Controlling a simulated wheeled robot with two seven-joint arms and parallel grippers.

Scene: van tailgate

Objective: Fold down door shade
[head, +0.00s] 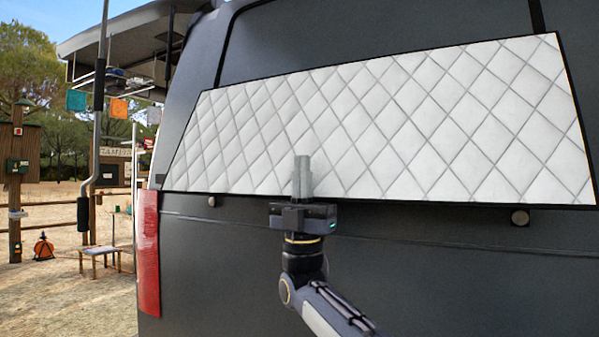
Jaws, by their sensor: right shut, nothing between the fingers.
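The door shade (400,120) is a white quilted panel with a dark edge, lying across the window area of the dark grey van door. Its lower edge runs just above two small round studs, a left one (211,201) and a right one (520,217). My right gripper (302,162) points up in front of the shade's lower middle part. Its fingers are together and hold nothing. Whether the fingertips touch the shade cannot be told. The gripper hides a small piece of the shade's lower edge. My left gripper is not in view.
The van's dark door (430,270) fills the right and lower area. A red tail light (148,252) is at its left edge.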

